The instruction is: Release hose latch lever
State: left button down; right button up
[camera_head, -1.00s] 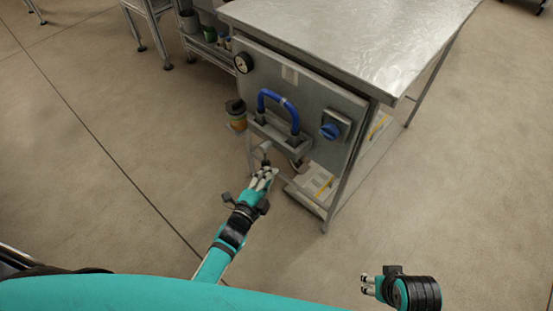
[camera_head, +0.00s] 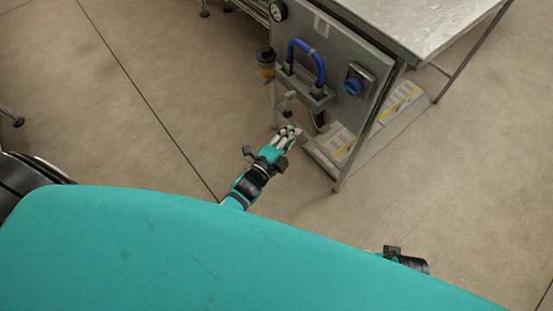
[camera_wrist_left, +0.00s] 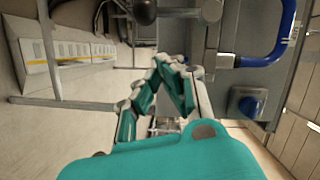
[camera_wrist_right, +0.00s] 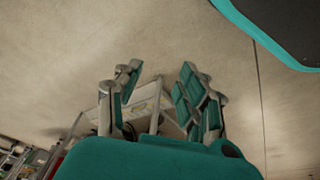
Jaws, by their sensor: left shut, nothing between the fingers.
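In the head view a blue hose (camera_head: 318,62) arches above a grey bracket (camera_head: 300,82) on the front of a metal panel. Just below the bracket is a small grey lever-like part (camera_head: 290,96) with a dark knob. In the left wrist view the hose (camera_wrist_left: 285,35) is at upper right and a dark round knob (camera_wrist_left: 145,10) is at the top edge. My left gripper (camera_head: 290,131) is shut and empty, below the bracket and apart from it; its fingers meet in the left wrist view (camera_wrist_left: 168,65). My right gripper (camera_wrist_right: 160,74) has its fingers apart and empty.
A blue rotary switch (camera_head: 353,87) sits right of the hose, and a gauge (camera_head: 278,11) at the panel's upper left. A jar (camera_head: 265,64) stands left of the bracket. Open floor lies to the left.

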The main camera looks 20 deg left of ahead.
pick_arm(q)
jog(key=p+v, duration=0.1)
jog(key=v, duration=0.8)
jog(key=shift+a, duration=0.35)
pick_arm(e)
jog(key=f, duration=0.4)
jog(key=shift+s+a+f, duration=0.15)
jog(key=shift+s+f, duration=0.1)
jog(key=shift+s, duration=0.05)
pick_arm(q)
jog(key=shift+f, duration=0.1)
